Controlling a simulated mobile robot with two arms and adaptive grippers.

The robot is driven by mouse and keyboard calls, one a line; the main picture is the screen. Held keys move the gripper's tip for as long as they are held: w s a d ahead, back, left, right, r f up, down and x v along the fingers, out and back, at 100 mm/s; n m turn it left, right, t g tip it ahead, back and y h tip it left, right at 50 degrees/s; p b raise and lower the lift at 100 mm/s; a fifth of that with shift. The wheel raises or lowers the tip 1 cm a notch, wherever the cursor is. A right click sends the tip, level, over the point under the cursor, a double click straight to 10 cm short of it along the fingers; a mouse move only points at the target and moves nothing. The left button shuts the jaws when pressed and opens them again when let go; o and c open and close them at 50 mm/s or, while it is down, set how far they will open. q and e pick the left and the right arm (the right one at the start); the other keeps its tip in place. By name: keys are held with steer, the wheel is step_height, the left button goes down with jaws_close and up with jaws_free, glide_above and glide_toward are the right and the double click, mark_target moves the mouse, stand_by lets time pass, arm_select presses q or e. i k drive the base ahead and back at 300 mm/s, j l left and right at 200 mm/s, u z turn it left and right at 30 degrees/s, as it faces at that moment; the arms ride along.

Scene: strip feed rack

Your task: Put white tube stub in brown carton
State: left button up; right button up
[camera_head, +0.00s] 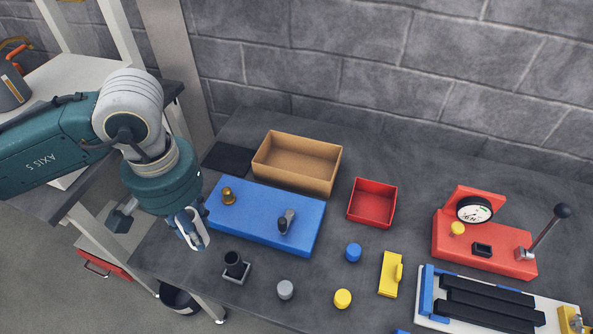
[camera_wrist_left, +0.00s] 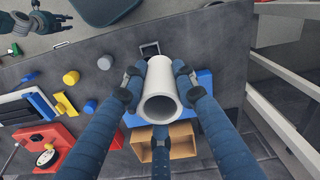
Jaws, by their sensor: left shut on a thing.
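The white tube stub (camera_wrist_left: 158,92) is between the fingers of my left gripper (camera_wrist_left: 158,78) in the left wrist view, its open end facing the camera. In the head view my left gripper (camera_head: 192,230) is at the blue block's left front corner, above the bench edge; the held stub is hard to make out there. The brown carton (camera_head: 291,178) stands open and apart from the gripper, behind the blue block near the wall. It also shows in the left wrist view (camera_wrist_left: 182,146). My right gripper (camera_wrist_left: 20,24) shows small at that view's top left; its jaws are unclear.
The blue block (camera_head: 262,222) with a brass knob and a grey upright part lies in front of the carton. A red bin (camera_head: 371,204) stands to its right. A black holder (camera_head: 236,268) and small coloured caps are in front. A red gauge stand (camera_head: 483,252) is at right.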

mark_target(298, 170)
steer(key=i+j+z, duration=0.1)
steer(key=z, duration=0.25)
steer(key=i+j+z, duration=0.1)
steer(key=z, duration=0.25)
steer(key=j+z, duration=0.35)
steer(key=i+l, duration=0.05)
steer(key=l, duration=0.05)
